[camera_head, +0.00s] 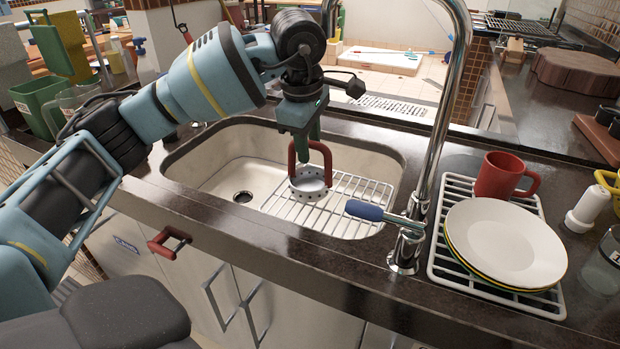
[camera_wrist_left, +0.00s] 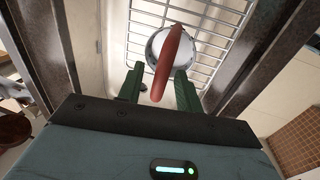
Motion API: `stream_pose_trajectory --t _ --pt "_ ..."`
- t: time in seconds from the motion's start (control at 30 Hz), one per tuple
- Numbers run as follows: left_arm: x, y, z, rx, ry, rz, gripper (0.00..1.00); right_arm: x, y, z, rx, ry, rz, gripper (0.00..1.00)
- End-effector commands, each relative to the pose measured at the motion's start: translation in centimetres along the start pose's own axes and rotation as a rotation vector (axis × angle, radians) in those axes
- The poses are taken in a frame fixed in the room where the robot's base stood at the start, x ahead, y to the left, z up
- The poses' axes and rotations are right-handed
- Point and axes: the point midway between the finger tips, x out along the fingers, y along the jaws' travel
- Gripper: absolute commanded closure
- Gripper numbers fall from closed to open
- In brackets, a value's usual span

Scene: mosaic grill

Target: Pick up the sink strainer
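The sink strainer (camera_head: 309,183) is a pale perforated cup with a tall red arched handle. It is in the sink, over the left part of the wire rack, and looks upright. My left gripper (camera_head: 307,142) points down from above at the top of the handle. In the left wrist view, the green fingers (camera_wrist_left: 159,88) are apart, with the red handle (camera_wrist_left: 172,62) between them and gaps visible beside it. The strainer's round cup (camera_wrist_left: 157,50) shows beyond the handle, partly hidden by it. My right gripper is not in view.
The sink (camera_head: 225,165) has a drain (camera_head: 242,197) at left and a wire rack (camera_head: 350,200) at right. A red mug (camera_head: 497,176) and stacked plates (camera_head: 505,243) sit farther right.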

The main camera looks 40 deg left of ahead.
Motion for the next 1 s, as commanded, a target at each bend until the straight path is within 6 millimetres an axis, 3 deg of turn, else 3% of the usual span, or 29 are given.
stream_pose_trajectory --t 0.3,0.6,1.0 --pt "0.61 0.0 0.01 0.001 -0.001 0.002 0.65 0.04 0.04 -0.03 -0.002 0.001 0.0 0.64" --pt "0.58 0.0 0.0 0.001 -0.001 0.002 1.0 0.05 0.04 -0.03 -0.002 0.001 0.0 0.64" --pt "0.53 0.03 0.02 0.001 -0.001 0.002 1.0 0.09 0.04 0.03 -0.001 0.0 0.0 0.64"
